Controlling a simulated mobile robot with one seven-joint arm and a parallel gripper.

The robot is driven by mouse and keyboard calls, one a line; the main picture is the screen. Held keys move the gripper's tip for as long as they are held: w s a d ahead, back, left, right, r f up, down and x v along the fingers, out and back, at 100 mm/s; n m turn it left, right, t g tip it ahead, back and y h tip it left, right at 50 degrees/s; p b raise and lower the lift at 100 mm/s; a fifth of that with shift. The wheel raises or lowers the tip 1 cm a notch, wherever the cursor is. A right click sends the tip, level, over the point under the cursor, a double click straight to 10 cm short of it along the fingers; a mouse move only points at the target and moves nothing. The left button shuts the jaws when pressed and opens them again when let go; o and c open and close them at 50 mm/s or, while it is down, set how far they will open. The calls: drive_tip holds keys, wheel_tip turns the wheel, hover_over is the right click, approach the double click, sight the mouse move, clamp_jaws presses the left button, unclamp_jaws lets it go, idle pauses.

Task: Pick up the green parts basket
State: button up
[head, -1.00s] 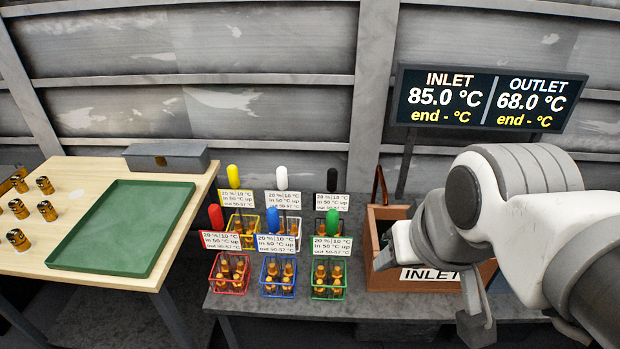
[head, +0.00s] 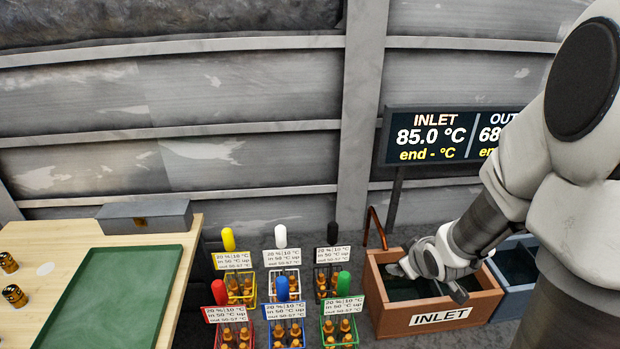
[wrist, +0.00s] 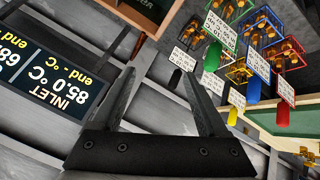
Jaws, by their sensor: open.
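The green parts basket (head: 328,333) stands in the front row of baskets, at its right end. It is a green wire basket with brass-coloured parts, a white card and a green-topped handle (head: 343,281). In the wrist view its green handle (wrist: 212,56) shows at upper right, upside down. My gripper (head: 428,284) is open and empty, to the right of the green basket and over the INLET box. Its two spread fingers show in the wrist view (wrist: 158,78), with nothing between them.
Red (head: 218,338), blue (head: 272,331), yellow, white and black-handled baskets stand close around the green one. The brown INLET box (head: 440,318) is just right, with a blue box (head: 515,302) beyond. A wooden table with a green tray (head: 120,310) is left.

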wheel_tip(320, 180, down, 6)
drive_tip(key=a+r+y+p, duration=0.1)
drive_tip(key=y+p, duration=0.1)
drive_tip(key=t+y+p, duration=0.3)
approach(349, 279)
drive_tip(key=shift+m+y, duration=0.3)
drive_tip(key=shift+m, duration=0.1)
drive_tip(key=b+x, duration=0.1)
drive_tip(key=b, duration=0.3)
drive_tip(key=b+x, duration=0.2)
drive_tip(key=b, duration=0.3)
drive_tip(key=b+x, duration=0.2)
drive_tip(key=b, duration=0.2)
drive_tip(key=shift+d+f+b, duration=0.2)
drive_tip(key=shift+f+b, duration=0.2)
drive_tip(key=x, duration=0.4)
drive_tip(key=shift+w+a+p, duration=0.15)
drive_tip(key=shift+w+p, duration=0.15)
drive_tip(key=shift+p, duration=0.05)
drive_tip(key=x, duration=0.5)
drive_tip(key=shift+w+a, duration=0.1)
drive_tip(key=shift+a, duration=0.05)
drive_tip(key=shift+c, duration=0.2)
clamp_jaws()
